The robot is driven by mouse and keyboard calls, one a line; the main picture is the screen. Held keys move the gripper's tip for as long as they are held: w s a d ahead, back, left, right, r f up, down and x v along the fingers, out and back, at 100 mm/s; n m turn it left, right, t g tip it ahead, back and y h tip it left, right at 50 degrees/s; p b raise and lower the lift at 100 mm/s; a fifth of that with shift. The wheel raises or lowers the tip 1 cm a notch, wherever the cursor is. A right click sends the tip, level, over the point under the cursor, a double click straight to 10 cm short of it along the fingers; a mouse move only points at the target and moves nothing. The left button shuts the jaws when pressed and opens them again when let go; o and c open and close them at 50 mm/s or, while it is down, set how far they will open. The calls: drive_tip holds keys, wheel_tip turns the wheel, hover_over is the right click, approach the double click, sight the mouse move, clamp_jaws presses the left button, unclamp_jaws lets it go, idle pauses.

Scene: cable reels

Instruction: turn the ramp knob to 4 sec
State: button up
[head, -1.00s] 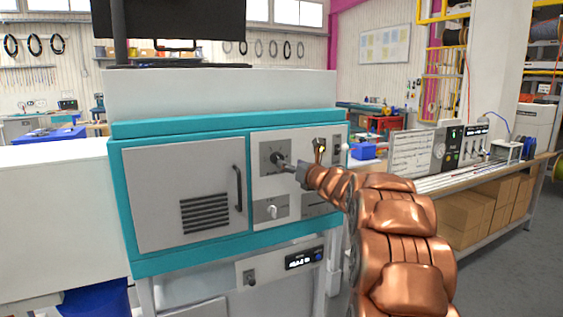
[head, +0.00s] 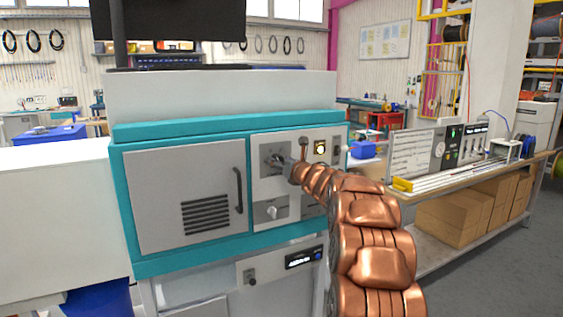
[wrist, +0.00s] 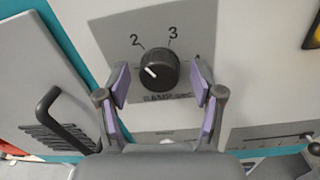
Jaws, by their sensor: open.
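The ramp knob is a round black dial with a white pointer mark, in the middle of the wrist view (wrist: 159,70). Its mark points left and slightly up. The figures 2 and 3 are printed above it and "RAMP sec" below; no 4 is readable, and my fingers cover parts of the scale at both sides. My gripper (wrist: 160,75) is open, with one purple-padded finger on each side of the knob and a visible gap to each. In the head view my gripper (head: 279,160) is at the upper grey plate of the teal-framed cabinet and largely hides the knob.
A second, light knob (head: 271,212) sits on the plate below. A black door handle (head: 238,190) stands out to the left. A yellow-framed lit button (head: 320,147) is to the right. A workbench (head: 420,193) with devices stands farther right.

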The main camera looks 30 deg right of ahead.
drive_tip(key=shift+d, duration=0.1)
drive_tip(key=c, duration=1.1)
drive_tip(key=shift+c, duration=0.2)
drive_tip(key=shift+m, duration=0.3)
drive_tip(key=shift+f+m+h+p, duration=0.15)
drive_tip(key=shift+m+p, duration=1.1)
drive_tip(key=shift+m, duration=2.75)
drive_tip(key=shift+f+m+h+p, duration=0.15)
drive_tip(key=shift+m+p, duration=1.05)
drive_tip(key=shift+m, duration=2.8)
drive_tip(key=shift+f+m+h+p, duration=0.15)
drive_tip(key=shift+m+p, duration=1.1)
drive_tip(key=shift+m, duration=2.75)
